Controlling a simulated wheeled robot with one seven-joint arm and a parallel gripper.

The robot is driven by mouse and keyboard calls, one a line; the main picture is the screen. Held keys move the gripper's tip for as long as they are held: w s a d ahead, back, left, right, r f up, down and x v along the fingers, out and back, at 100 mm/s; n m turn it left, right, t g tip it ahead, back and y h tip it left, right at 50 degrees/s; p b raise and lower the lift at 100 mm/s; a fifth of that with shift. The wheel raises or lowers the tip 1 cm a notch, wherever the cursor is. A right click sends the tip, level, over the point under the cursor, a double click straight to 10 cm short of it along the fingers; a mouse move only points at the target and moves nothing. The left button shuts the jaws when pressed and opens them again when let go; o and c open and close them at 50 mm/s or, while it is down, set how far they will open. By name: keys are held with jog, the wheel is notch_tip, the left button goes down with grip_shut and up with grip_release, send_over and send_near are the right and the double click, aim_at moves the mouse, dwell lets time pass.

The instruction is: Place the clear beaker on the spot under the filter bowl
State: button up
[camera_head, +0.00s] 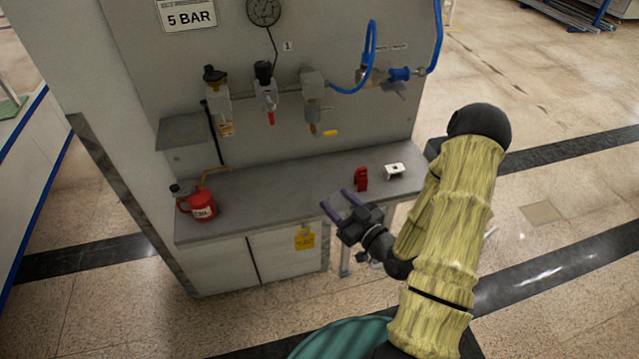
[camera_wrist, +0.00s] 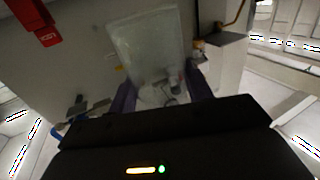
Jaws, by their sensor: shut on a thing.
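My gripper (camera_head: 337,200) is shut on the clear beaker (camera_head: 335,203), a faint pale shape between the purple fingers in the head view. The beaker (camera_wrist: 147,48) fills the upper middle of the wrist view as a see-through block between the fingers. It is held in the air at the bench's front edge, and its base is hard to make out. A regulator-like unit with a brownish bowl and yellow tap (camera_head: 312,103) hangs on the panel, above and behind my gripper. The spot beneath it is not clearly marked.
The grey bench (camera_head: 270,185) is mostly bare in the middle. A red oil can (camera_head: 202,206) stands at its left end. A red block (camera_head: 361,179) and a small white stand (camera_head: 395,171) are to the right. Other fittings and a blue hose (camera_head: 369,55) hang above.

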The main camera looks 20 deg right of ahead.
jog(key=shift+w+f+b, duration=0.15)
jog(key=shift+w+b, duration=1)
jog(key=shift+b, duration=1.15)
jog(key=w+f+p, duration=0.3)
jog(key=w+p, duration=0.3)
jog(key=w, duration=0.8)
jog(key=shift+f, duration=0.1)
notch_tip(320, 180, down, 2)
jog(key=shift+f+p, duration=0.1)
jog(key=shift+p, duration=0.35)
jog(key=shift+w+f+p, duration=0.2)
jog(key=shift+f+p, duration=0.3)
jog(key=shift+f, duration=0.15)
jog(key=shift+f+b, duration=0.2)
jog(key=shift+b, duration=0.15)
